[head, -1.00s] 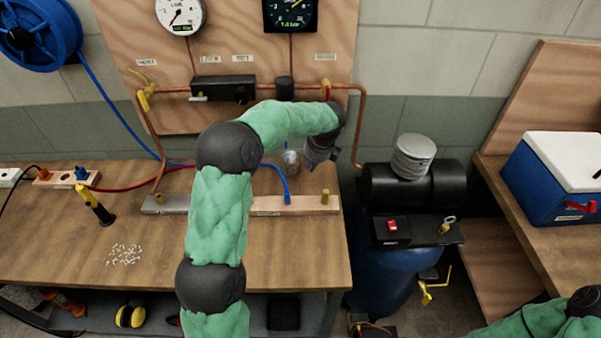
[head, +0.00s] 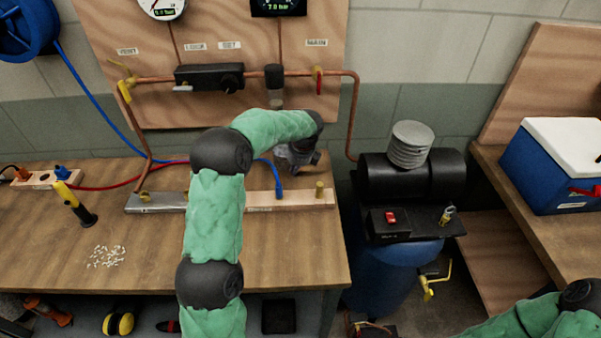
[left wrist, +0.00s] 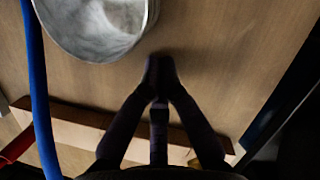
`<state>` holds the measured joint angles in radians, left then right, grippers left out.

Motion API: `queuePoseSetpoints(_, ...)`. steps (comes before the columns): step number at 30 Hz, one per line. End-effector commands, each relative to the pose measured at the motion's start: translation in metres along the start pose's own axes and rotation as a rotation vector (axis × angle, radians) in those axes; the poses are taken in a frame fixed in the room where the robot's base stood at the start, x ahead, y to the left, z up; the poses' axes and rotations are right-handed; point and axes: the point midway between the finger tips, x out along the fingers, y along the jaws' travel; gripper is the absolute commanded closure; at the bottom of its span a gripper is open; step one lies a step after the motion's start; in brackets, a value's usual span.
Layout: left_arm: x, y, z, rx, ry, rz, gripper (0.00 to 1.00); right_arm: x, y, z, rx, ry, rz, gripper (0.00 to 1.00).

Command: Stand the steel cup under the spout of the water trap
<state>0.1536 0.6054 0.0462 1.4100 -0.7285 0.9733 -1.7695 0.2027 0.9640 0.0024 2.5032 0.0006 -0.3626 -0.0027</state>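The steel cup (left wrist: 95,28) shows at the upper left of the left wrist view, cut off by the frame edge. In the head view I cannot make it out clearly beside my left gripper (head: 303,163). The water trap (head: 274,78) is a dark body on the copper pipe, with a small spout (head: 275,103) pointing down above the back of the bench. My left gripper reaches the back of the bench, right of and below the spout in the picture. Its fingertips (left wrist: 160,70) are together and empty, beside the cup with a small gap. My right gripper is out of view.
A wooden strip (head: 300,199) with brass fittings lies in front of the left gripper. A blue hose (head: 277,180) ends on it and passes left of the cup. A compressor (head: 410,180) stands right of the bench (head: 300,245). The front right of the bench is clear.

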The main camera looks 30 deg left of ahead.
Motion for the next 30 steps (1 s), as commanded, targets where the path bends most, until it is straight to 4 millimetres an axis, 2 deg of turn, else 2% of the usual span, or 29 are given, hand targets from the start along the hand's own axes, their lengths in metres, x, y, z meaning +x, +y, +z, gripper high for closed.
queuePoseSetpoints(6,0.005,0.001,0.013,0.001,0.002,0.003,1.00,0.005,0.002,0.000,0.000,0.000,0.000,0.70)
queuePoseSetpoints(19,0.005,0.001,0.015,0.002,0.002,0.003,1.00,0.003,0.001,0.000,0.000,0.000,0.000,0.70)
queuePoseSetpoints(30,0.007,0.000,0.035,0.001,0.001,0.004,1.00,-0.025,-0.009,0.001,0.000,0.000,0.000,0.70)
